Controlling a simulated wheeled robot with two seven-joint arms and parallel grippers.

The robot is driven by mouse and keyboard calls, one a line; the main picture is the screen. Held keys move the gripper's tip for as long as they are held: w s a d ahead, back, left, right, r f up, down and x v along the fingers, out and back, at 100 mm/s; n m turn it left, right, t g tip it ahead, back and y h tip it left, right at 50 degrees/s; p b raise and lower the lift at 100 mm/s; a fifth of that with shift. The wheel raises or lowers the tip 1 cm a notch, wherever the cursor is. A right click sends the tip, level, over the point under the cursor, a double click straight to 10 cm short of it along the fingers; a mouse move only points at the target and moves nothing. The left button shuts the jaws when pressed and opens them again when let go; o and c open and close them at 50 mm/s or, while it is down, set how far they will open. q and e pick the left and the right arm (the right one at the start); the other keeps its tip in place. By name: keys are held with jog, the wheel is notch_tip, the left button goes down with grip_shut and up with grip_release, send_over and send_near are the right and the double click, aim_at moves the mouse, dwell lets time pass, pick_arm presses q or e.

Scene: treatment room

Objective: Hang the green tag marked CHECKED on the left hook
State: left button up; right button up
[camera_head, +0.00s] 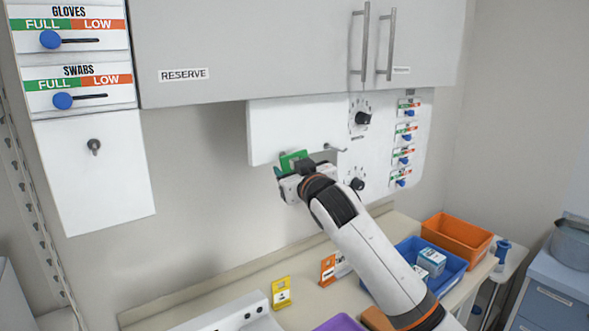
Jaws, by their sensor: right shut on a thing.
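The green tag (291,159) is held upright in my right gripper (294,170), in front of the lower part of the white wall panel (285,125). The gripper is shut on it and covers its lower part, and its marking cannot be read. One metal hook (339,149) sticks out of the panel to the right of the tag. A left hook is not visible; the tag and gripper may hide it. I cannot tell whether the tag touches a hook. My left gripper is not in view.
A grey cabinet (250,45) overhangs the panel. Dials (361,118) and blue sliders (408,113) sit right of the hook. On the counter are a yellow tag (281,293), an orange tag (328,270), a blue bin (455,268) and an orange bin (460,232).

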dwell(0.3)
jog(key=o, duration=1.1)
